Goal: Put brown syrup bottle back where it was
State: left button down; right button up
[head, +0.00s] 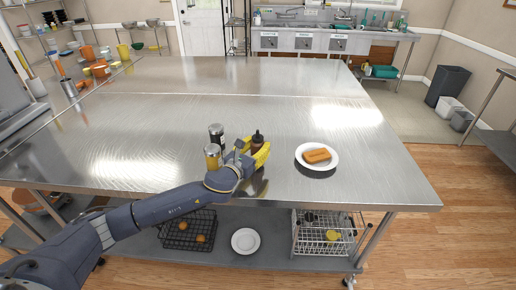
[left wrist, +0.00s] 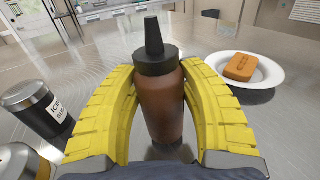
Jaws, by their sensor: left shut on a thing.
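The brown syrup bottle (head: 257,138) with a black pointed cap stands upright on the steel table near its front edge. In the left wrist view the bottle (left wrist: 162,98) is between the two yellow fingers of my left gripper (left wrist: 160,105), which is shut on it. In the head view my left gripper (head: 257,152) partly hides the bottle's lower body. Whether its base touches the table cannot be told. My right gripper is not in view.
A white plate (head: 301,151) with a brown waffle-like piece (head: 317,155) lies to the right. The steel table (head: 230,95) is clear behind.

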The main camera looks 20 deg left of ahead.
pick_arm(q)
jog(key=shift+f, duration=0.45)
jog(key=shift+f, duration=0.15)
jog(key=c, duration=0.7)
grip_release()
jog(key=shift+c, duration=0.2)
jog(key=shift+s, duration=0.15)
jog(key=v, duration=1.1)
jog(key=shift+s+a, duration=0.1)
jog(key=shift+s, duration=0.25)
